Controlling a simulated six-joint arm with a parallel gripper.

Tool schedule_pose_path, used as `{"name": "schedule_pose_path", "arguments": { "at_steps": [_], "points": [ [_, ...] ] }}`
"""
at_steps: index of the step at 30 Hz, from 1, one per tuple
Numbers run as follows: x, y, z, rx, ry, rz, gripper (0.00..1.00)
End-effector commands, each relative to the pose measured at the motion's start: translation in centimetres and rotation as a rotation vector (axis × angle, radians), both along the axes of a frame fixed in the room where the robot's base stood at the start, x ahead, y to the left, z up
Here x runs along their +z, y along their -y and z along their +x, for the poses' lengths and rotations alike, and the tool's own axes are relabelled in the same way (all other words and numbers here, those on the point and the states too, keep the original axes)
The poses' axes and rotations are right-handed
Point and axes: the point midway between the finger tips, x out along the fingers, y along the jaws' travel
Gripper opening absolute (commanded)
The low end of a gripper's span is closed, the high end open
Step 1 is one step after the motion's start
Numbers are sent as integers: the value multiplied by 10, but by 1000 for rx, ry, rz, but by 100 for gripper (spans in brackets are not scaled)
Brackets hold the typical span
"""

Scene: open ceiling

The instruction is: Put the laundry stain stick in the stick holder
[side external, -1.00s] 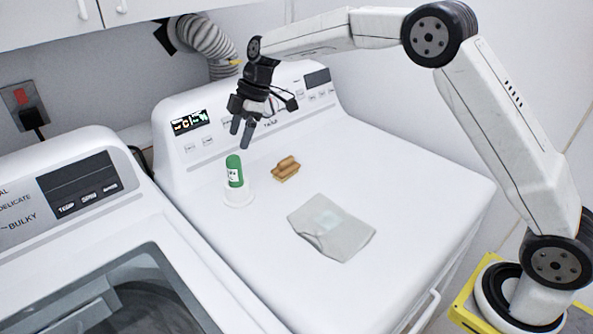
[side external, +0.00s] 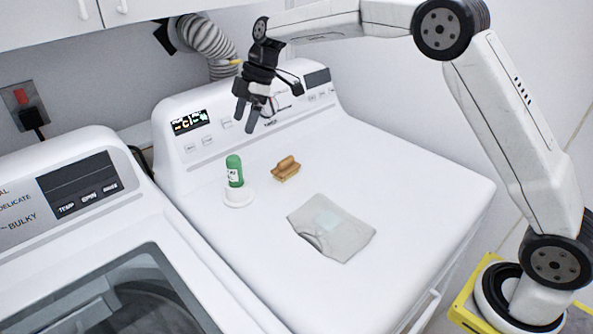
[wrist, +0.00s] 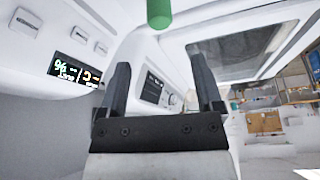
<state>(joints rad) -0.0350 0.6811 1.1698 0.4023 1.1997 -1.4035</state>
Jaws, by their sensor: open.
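The laundry stain stick (side external: 234,170) is green with a white label. It stands upright in the white round stick holder (side external: 239,198) on top of the white machine, near its left edge. My gripper (side external: 244,117) is open and empty, above and behind the stick, near the control panel. In the wrist view the green end of the stick (wrist: 159,13) shows at the top edge, beyond and apart from the two open fingers (wrist: 162,85). The holder is not visible in the wrist view.
A brown wooden brush (side external: 286,169) lies right of the holder. A folded grey cloth (side external: 331,228) lies nearer the front. The control panel (side external: 262,113) rises at the back. A second machine (side external: 95,250) stands at the left. The right part of the top is clear.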

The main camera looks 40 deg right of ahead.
Motion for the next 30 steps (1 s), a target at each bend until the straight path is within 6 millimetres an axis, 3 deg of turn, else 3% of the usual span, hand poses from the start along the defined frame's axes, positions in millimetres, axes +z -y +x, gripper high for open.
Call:
{"name": "schedule_pose_path", "arguments": {
  "at_steps": [7,13,23,30],
  "points": [
    [-6,6,-10,-79,-22,-18,84],
    [-20,19,-35,-252,-62,-54,84],
    [-51,45,-99,-604,-116,-115,84],
    [-73,61,-155,-842,-131,-139,84]
  ]
}}
